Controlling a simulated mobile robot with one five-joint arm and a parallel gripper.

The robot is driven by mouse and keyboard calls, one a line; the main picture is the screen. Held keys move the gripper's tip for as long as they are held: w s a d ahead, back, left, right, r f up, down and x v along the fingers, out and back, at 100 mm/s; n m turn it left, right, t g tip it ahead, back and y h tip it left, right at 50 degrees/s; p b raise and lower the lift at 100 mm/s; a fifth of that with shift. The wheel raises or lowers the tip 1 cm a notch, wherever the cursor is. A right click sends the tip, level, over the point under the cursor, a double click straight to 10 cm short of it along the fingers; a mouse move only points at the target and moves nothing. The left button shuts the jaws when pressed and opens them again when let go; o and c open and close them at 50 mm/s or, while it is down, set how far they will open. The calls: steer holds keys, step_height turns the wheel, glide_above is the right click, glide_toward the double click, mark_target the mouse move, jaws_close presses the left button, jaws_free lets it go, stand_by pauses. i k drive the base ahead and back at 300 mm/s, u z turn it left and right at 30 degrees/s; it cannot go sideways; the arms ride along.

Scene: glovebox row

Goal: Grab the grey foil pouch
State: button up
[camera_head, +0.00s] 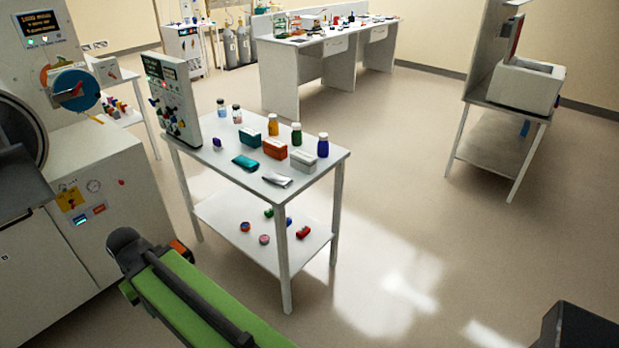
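The grey foil pouch (277,180) lies flat near the front edge of the white table's (218,161) top. It is silvery and shiny, and nothing covers it. A teal pouch (245,163) lies to its left, and a grey box (303,161) stands just behind it to the right. My green arm link shows at the lower left, in front of the table and well apart from the pouch. I see no gripper fingers in this view.
A control panel (171,100) rises at the table's left end. A large machine (120,200) stands left. Floor (420,200) to the right is clear.

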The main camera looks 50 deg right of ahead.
mark_target(280, 180)
steer(key=z, duration=0.15)
steer(key=i, duration=1)
steer(key=u, duration=0.1)
